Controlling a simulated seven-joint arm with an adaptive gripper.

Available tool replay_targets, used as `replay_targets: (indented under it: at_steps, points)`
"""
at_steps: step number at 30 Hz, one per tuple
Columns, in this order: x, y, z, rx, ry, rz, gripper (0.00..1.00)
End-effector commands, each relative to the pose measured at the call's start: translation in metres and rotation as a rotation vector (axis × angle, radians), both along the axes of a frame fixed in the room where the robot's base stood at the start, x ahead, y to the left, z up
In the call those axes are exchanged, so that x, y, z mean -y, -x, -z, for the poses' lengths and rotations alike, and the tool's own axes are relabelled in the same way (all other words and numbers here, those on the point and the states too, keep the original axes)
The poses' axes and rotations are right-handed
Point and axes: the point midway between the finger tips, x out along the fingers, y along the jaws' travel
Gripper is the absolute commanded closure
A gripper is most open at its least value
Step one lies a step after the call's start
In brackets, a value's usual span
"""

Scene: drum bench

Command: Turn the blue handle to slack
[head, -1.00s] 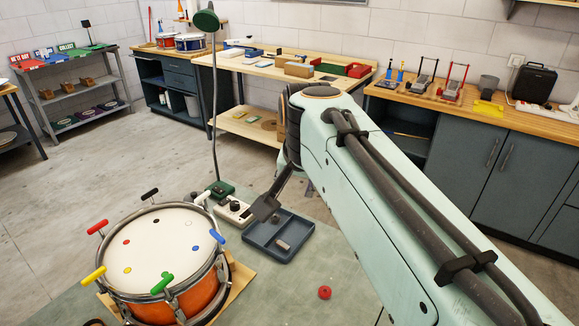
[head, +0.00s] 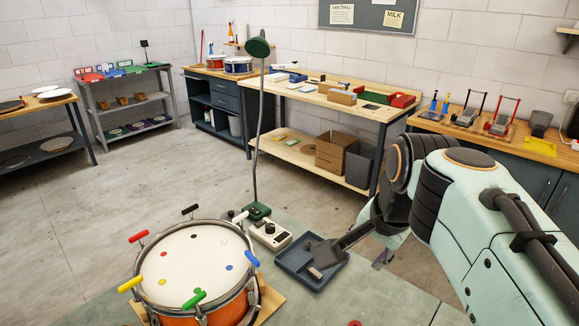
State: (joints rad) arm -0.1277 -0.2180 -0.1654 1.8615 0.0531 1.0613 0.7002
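An orange drum (head: 180,312) with a white head (head: 195,262) stands at the lower left. Coloured handles stand around its rim. The blue handle (head: 252,258) is at the rim's right side and points up and to the right. A matching blue dot (head: 229,267) marks the head beside it. My gripper (head: 318,255) hangs over the grey-blue tray (head: 285,262), to the right of the blue handle and clear of it. Its fingers are dark and small here, so I cannot tell whether they are open.
Other handles are red (head: 138,237), black (head: 190,210), white (head: 240,217), yellow (head: 130,284) and green (head: 194,299). A small block (head: 315,273) lies in the tray. A white control box (head: 271,235) and a green lamp base (head: 257,211) stand behind the drum.

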Motion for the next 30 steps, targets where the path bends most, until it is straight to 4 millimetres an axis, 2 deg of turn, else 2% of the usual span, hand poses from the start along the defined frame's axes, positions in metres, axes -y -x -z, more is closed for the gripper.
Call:
replay_targets:
  at_steps: [2, 4, 6, 8, 11, 12, 15, 18, 21, 23, 27, 30]
  points:
    - [0.004, -0.004, -0.004, 0.029, -0.072, 0.184, 0.61]
    - [0.004, -0.014, -0.016, 0.093, -0.166, 0.405, 0.61]
    - [-0.015, -0.033, -0.024, 0.151, -0.272, 0.616, 0.61]
    - [-0.036, -0.054, -0.022, 0.183, -0.366, 0.792, 0.61]
    - [-0.081, -0.092, -0.001, 0.187, -0.542, 1.083, 0.61]
    - [-0.1, -0.106, 0.013, 0.166, -0.614, 1.193, 0.61]
    - [-0.139, -0.132, 0.051, 0.062, -0.749, 1.403, 0.61]
    - [-0.164, -0.144, 0.085, -0.079, -0.803, 1.494, 0.61]
    - [-0.176, -0.147, 0.109, -0.205, -0.814, 1.517, 0.61]
    - [-0.176, -0.148, 0.12, -0.255, -0.813, 1.529, 0.61]
    - [-0.164, -0.153, 0.137, -0.28, -0.806, 1.567, 0.61]
    - [-0.167, -0.156, 0.149, -0.279, -0.805, 1.566, 0.61]
